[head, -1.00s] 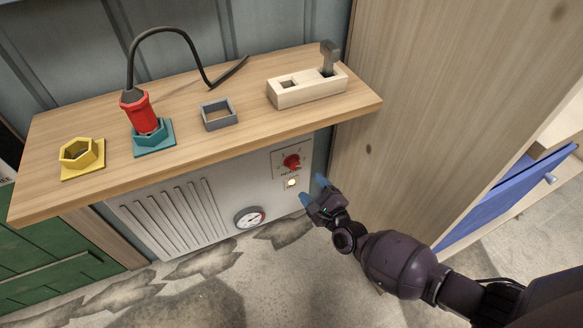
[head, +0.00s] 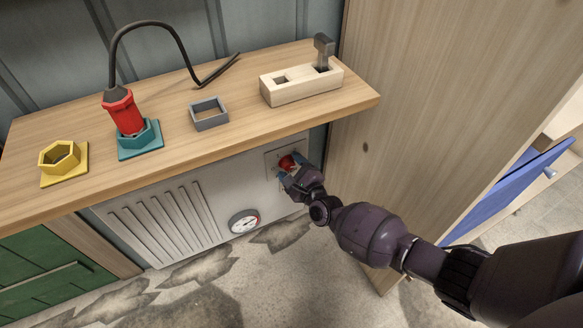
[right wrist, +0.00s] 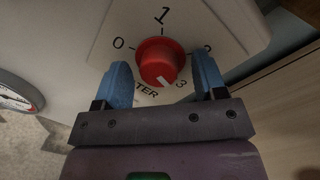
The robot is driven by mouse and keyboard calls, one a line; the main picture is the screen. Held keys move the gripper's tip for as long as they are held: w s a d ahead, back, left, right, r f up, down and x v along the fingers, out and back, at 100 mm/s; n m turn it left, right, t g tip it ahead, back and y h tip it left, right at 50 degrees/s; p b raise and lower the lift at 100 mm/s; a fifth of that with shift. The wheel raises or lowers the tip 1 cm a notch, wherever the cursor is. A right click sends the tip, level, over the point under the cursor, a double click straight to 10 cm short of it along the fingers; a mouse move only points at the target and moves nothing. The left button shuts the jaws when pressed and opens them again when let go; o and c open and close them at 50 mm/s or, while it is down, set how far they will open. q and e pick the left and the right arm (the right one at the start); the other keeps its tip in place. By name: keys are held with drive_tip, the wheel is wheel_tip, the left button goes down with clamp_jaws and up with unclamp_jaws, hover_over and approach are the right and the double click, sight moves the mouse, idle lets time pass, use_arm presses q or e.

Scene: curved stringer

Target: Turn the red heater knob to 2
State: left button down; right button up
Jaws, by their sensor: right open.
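The red heater knob (head: 287,162) is on the front panel under the shelf, partly covered by my right gripper in the head view. In the right wrist view the round knob (right wrist: 158,62) sits on a pale plate (right wrist: 112,30) marked 0 at left, 1 at top, a partly hidden number at right and 3 at lower right. A white mark on the knob's lower edge points down and slightly right, near the 3. My right gripper (head: 292,172) is open, its blue fingers on either side of the knob, with visible gaps to it. My left gripper is not in view.
The wooden shelf (head: 240,130) overhangs the panel above the knob. A wooden side wall (head: 440,110) stands close on the right. A round gauge (head: 244,222) and a ribbed vent (head: 165,222) are to the left. A red plug (head: 124,112) and a pale block (head: 300,85) are on the shelf.

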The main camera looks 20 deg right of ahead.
drive_tip(key=c, duration=0.9)
drive_tip(key=shift+n, duration=0.3)
drive_tip(key=shift+r+n+p, duration=0.1)
drive_tip(key=shift+n+p, duration=0.2)
drive_tip(key=shift+n, duration=0.9)
drive_tip(key=n+p, duration=0.1)
drive_tip(key=n, duration=0.3)
drive_tip(key=shift+a+g, duration=0.1)
drive_tip(key=shift+g, duration=0.2)
drive_tip(key=n+h+p, duration=0.1)
drive_tip(key=n, duration=0.3)
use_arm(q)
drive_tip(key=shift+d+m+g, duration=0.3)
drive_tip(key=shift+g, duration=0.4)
use_arm(e)
drive_tip(key=shift+n, duration=0.9)
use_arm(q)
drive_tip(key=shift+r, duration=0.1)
use_arm(e)
drive_tip(key=shift+n, duration=0.3)
